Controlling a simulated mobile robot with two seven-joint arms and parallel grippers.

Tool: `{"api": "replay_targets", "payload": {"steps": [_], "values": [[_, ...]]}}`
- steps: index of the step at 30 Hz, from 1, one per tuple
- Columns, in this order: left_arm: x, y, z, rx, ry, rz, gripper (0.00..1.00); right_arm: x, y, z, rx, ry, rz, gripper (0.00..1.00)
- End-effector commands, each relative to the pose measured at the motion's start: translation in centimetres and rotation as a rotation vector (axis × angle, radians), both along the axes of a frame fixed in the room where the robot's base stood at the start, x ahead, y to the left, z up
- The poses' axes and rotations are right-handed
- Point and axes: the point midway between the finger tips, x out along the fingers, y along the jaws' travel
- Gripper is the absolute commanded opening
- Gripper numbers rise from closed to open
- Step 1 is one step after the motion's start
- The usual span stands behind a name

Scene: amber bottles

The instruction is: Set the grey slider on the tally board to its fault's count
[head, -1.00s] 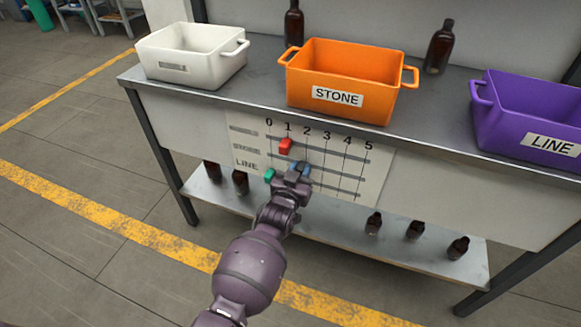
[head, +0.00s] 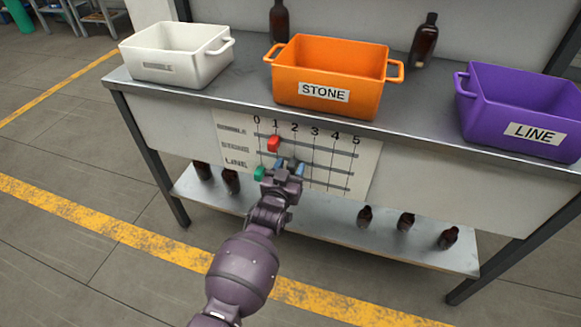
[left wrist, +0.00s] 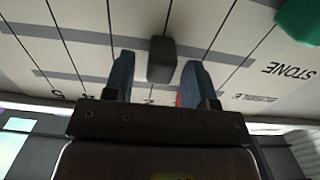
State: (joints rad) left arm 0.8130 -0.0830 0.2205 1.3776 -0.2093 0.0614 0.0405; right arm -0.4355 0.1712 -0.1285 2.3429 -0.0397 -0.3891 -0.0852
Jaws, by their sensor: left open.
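The tally board (head: 370,170) hangs on the bench front, with columns 0 to 5 and three rows. My left gripper (head: 288,170) is open at the board. In the left wrist view its blue fingers stand either side of the grey slider (left wrist: 161,60), with gaps on both sides. The slider sits on the middle row, in line with the 2; in the head view my gripper mostly hides it. The red slider (head: 274,144) is on the top row near 1. The green slider (head: 259,173) is on the LINE row at 0. My right gripper is not in view.
A white bin (head: 165,68), an orange STONE bin (head: 325,100) and a purple LINE bin (head: 500,120) stand on the bench. Amber bottles (head: 424,42) stand behind them, and several more are on the lower shelf (head: 330,222). Floor in front is clear.

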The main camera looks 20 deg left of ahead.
Motion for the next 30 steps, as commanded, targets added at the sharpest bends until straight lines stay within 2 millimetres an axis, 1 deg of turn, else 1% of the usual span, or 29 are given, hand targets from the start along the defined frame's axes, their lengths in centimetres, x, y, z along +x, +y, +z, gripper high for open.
{"api": "replay_targets", "payload": {"steps": [5,12,18,24,30], "values": [[-2.0,0.1,0.5,0.000,-0.005,0.000,0.51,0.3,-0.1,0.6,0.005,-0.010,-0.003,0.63],[-5.6,0.2,0.5,0.000,-0.004,0.000,0.51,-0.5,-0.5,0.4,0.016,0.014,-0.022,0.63],[-8.3,0.3,0.4,0.000,-0.004,0.000,0.51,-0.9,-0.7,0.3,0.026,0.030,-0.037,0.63],[-9.9,0.3,0.2,0.000,-0.002,0.000,0.51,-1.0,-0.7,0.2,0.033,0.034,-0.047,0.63],[-10.3,0.3,0.1,0.000,0.000,0.000,0.51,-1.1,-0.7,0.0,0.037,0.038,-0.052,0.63]]}}
